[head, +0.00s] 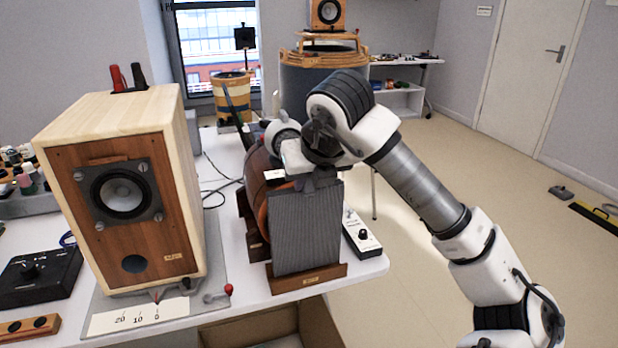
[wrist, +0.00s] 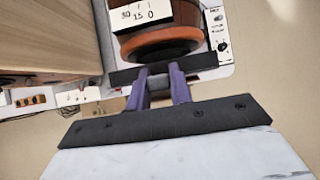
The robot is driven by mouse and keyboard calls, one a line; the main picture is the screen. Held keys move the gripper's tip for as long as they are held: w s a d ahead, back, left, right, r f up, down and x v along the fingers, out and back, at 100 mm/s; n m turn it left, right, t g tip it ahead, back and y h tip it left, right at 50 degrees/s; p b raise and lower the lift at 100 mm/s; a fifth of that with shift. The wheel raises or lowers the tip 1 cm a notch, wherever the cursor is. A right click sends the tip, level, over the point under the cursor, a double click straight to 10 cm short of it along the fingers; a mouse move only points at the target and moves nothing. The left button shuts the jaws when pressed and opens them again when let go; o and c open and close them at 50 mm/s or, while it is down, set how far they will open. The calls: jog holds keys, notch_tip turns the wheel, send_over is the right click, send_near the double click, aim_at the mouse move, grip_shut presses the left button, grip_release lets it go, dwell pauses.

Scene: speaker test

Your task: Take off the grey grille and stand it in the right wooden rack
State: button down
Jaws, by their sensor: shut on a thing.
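The grey grille (head: 307,230) is upright in the head view, its ribbed face toward the camera. Its lower edge meets the right wooden rack (head: 312,283); I cannot tell whether it bears fully on it. My gripper (head: 317,183) is above and shut on the grille's top edge. In the wrist view the purple fingers of my gripper (wrist: 161,88) close on the dark top edge of the grille (wrist: 125,77). The wooden speaker (head: 120,205) stands at left, its driver cone bare. It also shows in the wrist view (wrist: 45,35).
An orange-brown round drum (head: 258,180) stands close behind the grille. A white control box (head: 361,236) lies right of it near the table's edge. A small lever with a red knob (head: 228,289) is at the speaker's base. An open cardboard box (head: 320,325) is below the table edge.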

aim_at(310, 191)
jog(key=shift+f+b, duration=1.65)
jog(key=shift+b, duration=0.15)
dwell(1.8)
jog(key=c, duration=1.2)
grip_release()
jog(key=shift+o, duration=0.2)
